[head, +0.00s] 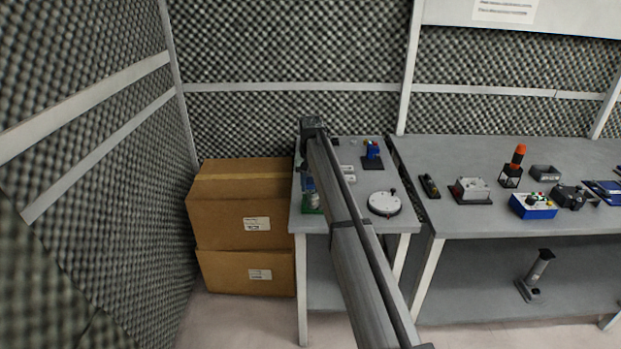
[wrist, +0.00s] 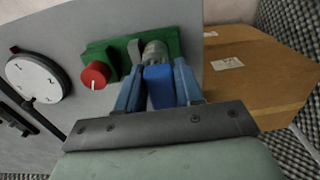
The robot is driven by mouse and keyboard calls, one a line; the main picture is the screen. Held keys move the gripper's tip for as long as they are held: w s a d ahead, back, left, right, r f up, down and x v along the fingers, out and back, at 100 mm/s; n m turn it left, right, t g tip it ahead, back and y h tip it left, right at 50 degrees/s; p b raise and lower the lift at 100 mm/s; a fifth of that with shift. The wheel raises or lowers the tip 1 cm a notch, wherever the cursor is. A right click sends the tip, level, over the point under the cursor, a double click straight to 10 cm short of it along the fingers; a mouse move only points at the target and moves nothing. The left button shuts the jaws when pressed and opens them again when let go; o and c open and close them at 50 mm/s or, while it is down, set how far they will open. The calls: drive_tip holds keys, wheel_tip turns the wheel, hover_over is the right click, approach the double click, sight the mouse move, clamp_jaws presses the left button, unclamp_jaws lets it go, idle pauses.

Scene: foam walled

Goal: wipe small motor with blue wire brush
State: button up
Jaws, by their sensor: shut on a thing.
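In the wrist view my gripper (wrist: 157,72) has its two blue fingers shut on a blue block-like piece, the blue wire brush (wrist: 159,88). Its bristles are hidden from this side. Just beyond the fingertips is a grey rounded cylinder, the small motor (wrist: 155,52), on a green base (wrist: 110,54). The brush end is at or very close to the motor; I cannot tell whether they touch. A red knob (wrist: 95,75) is on the same base. In the head view my arm hides most of this spot; part of the green base (head: 312,204) shows at the table's left edge.
A white round dial (head: 384,203) and a small blue device (head: 372,149) stand on the same grey table (head: 400,224). Stacked cardboard boxes (head: 240,221) stand close on the left. A second table (head: 460,150) with several devices is on the right.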

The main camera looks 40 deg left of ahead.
drive_tip(key=shift+s+d+f, duration=0.1)
drive_tip(key=shift+s+d, duration=0.5)
drive_tip(key=w+a, duration=0.2)
drive_tip(key=shift+w+a, duration=0.3)
drive_tip(key=shift+a, duration=0.05)
drive_tip(key=shift+s+d, duration=1.25)
drive_tip(key=shift+d, duration=0.05)
drive_tip(key=shift+w+a+r, duration=0.2)
drive_tip(key=shift+w+a, duration=0.4)
drive_tip(key=shift+a, duration=0.05)
drive_tip(key=shift+w+a+f, duration=0.2)
drive_tip(key=shift+a+f, duration=0.05)
drive_tip(key=shift+w+a+r, duration=0.15)
drive_tip(key=shift+w+a, duration=0.4)
drive_tip(key=shift+w, duration=0.05)
drive_tip(key=shift+s+d, duration=1.4)
drive_tip(key=shift+w+a, duration=1.25)
drive_tip(key=shift+w+a+r, duration=0.1)
drive_tip(key=shift+r, duration=3.95)
